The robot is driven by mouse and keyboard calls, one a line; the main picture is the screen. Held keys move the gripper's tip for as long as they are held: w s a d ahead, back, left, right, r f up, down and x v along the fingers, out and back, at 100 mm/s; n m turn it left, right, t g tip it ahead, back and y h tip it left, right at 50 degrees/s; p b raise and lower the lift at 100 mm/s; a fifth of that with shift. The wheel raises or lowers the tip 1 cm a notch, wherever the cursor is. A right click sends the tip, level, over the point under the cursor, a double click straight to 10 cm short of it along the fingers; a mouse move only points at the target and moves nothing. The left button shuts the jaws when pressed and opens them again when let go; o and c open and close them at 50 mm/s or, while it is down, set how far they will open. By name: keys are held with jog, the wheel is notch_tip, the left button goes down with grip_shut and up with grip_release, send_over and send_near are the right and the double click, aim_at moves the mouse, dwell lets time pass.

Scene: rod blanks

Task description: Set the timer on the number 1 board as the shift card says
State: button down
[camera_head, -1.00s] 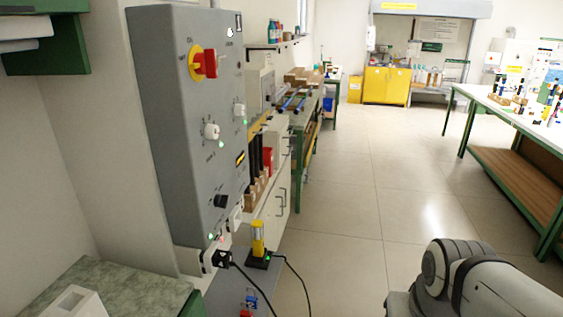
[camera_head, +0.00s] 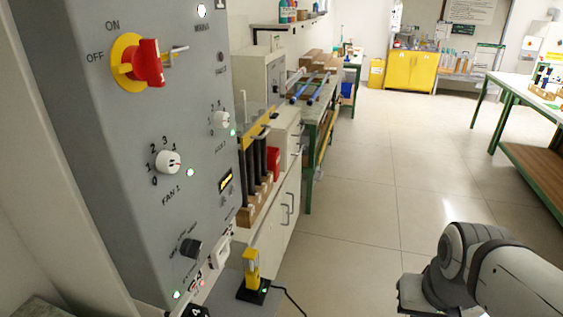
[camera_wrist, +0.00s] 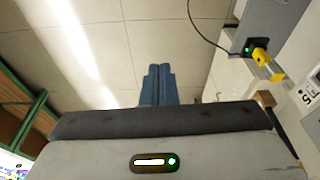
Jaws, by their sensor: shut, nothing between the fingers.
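A grey wall board (camera_head: 110,200) fills the left of the head view. The black knob's label is too small to read, and I cannot tell which control is the timer. I cannot make out a shift card or a board number. My gripper (camera_wrist: 158,85) shows blue fingers shut and empty above the floor, apart from the board.
A yellow post on a black base (camera_head: 252,285) stands below the board with a cable; a yellow device shows in the wrist view (camera_wrist: 262,57). Dark rods (camera_head: 258,160) stand beyond the board. A green-legged table (camera_head: 535,160) is at right. The middle floor is clear.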

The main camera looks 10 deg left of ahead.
jog(key=shift+a, duration=0.2)
jog(key=w+a+f+t+y+b, duration=0.1)
jog(key=w+a+t+b, duration=0.3)
jog(key=w, duration=0.6)
jog(key=w+a+f+t+y+b, duration=0.15)
jog(key=w+a+t, duration=0.35)
jog(key=w, duration=0.6)
jog(key=w+a+t+y+b, duration=0.1)
jog(key=a+y, duration=0.4)
jog(key=a, duration=0.5)
jog(key=w+a+r+n+t+y+b, duration=0.1)
jog(key=a+y, duration=0.4)
jog(key=a, duration=0.6)
jog(key=shift+w+a+r+t+y+b, duration=0.2)
jog(key=shift+w+t+y+b, duration=0.25)
jog(key=shift+w+b, duration=0.8)
jog(key=shift+a, duration=0.15)
